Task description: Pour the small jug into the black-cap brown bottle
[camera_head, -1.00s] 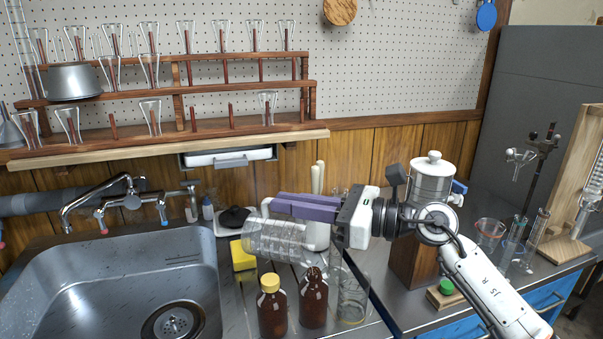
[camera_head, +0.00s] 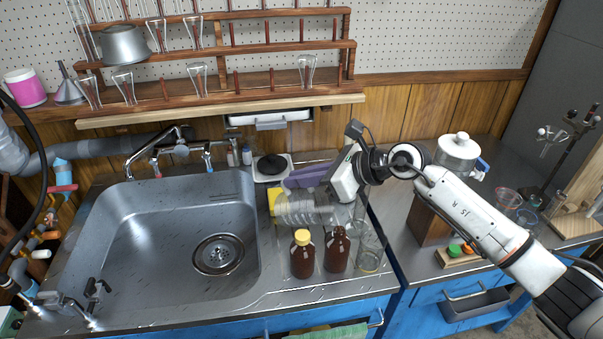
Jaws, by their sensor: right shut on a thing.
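The small jug (camera_head: 298,209) is clear, marked glass and lies nearly level on its side, its mouth end hard to make out. My right gripper (camera_head: 309,178), with purple fingers, is shut on it from the right and holds it up behind the bottles. Two brown bottles stand upright on the counter in front of it. The left one (camera_head: 302,258) has a yellow cap. The right one (camera_head: 337,253) has a dark top, and I cannot tell whether that is a black cap or an open neck. No stream of liquid shows. My left gripper is out of view.
A clear glass beaker (camera_head: 370,252) stands just right of the bottles. The steel sink (camera_head: 150,235) is to the left. A yellow sponge (camera_head: 276,201) and a small scale (camera_head: 272,168) are behind. A wooden rack (camera_head: 215,88) of glassware hangs above.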

